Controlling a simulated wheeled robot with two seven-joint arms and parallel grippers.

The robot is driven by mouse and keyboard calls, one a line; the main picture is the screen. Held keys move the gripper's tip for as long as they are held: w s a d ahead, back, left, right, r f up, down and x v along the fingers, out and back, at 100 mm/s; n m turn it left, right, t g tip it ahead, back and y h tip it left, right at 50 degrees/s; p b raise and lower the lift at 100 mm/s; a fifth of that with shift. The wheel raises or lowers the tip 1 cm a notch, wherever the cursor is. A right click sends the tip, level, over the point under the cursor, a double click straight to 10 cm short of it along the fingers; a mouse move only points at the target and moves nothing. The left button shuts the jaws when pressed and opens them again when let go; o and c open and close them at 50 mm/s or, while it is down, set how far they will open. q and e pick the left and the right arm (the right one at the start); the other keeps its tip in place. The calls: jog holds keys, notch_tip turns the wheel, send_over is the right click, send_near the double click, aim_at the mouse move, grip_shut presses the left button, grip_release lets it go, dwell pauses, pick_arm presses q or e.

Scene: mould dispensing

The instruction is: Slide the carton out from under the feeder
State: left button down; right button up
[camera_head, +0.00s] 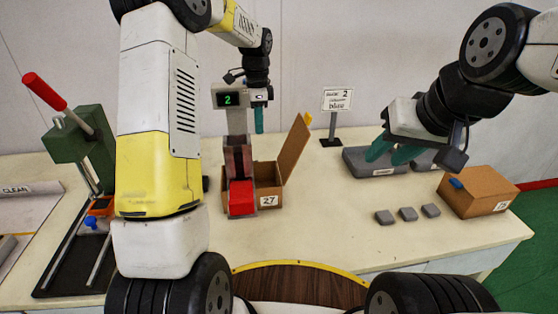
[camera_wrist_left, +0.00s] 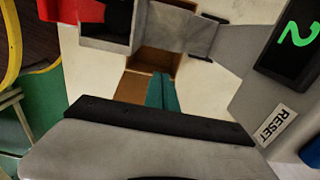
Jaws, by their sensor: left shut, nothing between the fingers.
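The carton (camera_head: 268,201), a brown open box labelled 27, stands on the table under the feeder (camera_head: 236,130), with its flap (camera_head: 295,148) raised on the right. The feeder has a green "2" display and a red part (camera_head: 242,198) low in front of the carton. My left gripper (camera_head: 259,129) is shut and empty, pointing down beside the feeder, above and behind the carton. The left wrist view shows its teal fingers (camera_wrist_left: 163,92) over the carton (camera_wrist_left: 155,62), with no clear contact. My right gripper (camera_head: 388,154) is open and empty over grey blocks (camera_head: 362,165).
A second, closed carton (camera_head: 477,192) stands at the right near the table edge. Several small grey pieces (camera_head: 408,214) lie before it. A sign (camera_head: 337,100) stands behind. A green press (camera_head: 80,145) with a red handle is at the left.

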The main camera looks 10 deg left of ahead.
pick_arm(q)
notch_tip(320, 180, down, 20)
jog(key=shift+f, duration=0.1)
jog(key=d, duration=0.2)
jog(key=shift+w+d+r, duration=0.2)
jog(key=shift+w+d, duration=0.25)
jog(key=shift+d, duration=0.5)
jog(key=w+d, duration=0.1)
jog(key=d, duration=0.4)
jog(key=w+d, duration=0.2)
jog(key=d, duration=0.4)
jog(key=w+d, duration=0.1)
jog(key=d, duration=0.5)
jog(key=shift+w, duration=0.2)
jog(key=shift+a, duration=0.2)
